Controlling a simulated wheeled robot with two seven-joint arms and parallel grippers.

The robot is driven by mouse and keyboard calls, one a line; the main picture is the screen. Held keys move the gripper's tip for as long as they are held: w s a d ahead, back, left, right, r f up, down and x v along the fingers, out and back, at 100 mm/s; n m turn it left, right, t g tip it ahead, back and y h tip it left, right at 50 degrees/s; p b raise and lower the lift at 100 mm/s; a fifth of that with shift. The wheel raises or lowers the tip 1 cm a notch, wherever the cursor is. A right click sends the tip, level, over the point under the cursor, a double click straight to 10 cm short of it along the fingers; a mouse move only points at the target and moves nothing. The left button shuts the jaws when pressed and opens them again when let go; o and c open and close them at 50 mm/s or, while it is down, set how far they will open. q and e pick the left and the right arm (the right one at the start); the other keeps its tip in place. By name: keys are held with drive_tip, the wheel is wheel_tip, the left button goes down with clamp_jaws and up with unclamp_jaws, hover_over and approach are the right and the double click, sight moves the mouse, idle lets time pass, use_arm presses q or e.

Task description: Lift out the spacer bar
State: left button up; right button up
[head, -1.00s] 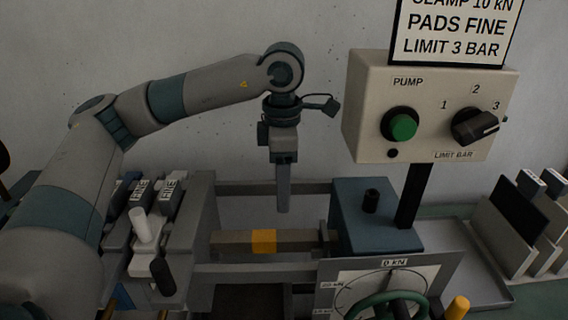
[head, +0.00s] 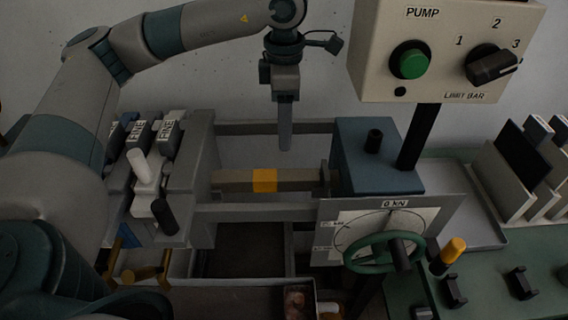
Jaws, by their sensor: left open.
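The spacer bar (head: 235,180) is a brown-grey bar with a yellow band (head: 264,180) at its middle. It lies level in the clamp frame, between the grey block at left and the blue block (head: 378,160) at right. My left gripper (head: 285,140) points down above and slightly behind the bar, a little right of the yellow band. It is apart from the bar and holds nothing visible. Its fingers are seen edge-on, so the gap between them is hidden. My right gripper is not in view.
A control box (head: 440,50) with a green pump button and black selector knob stands over the blue block. Grey rails (head: 260,212) run before and behind the bar. A gauge plate (head: 435,215) with a green handwheel (head: 384,252) is at front right. Pads marked FINE (head: 165,138) stand at left.

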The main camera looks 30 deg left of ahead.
sight(283, 174)
use_arm(q)
wheel_tip(283, 174, down, 16)
drive_tip(key=p, duration=0.5)
drive_tip(key=shift+r, duration=0.1)
drive_tip(key=shift+r, duration=0.1)
clamp_jaws()
drive_tip(key=shift+a, duration=0.15)
idle(1.0)
drive_tip(key=shift+r, duration=0.1)
drive_tip(key=shift+r+p, duration=1.15)
drive_tip(key=shift+r, duration=2.7)
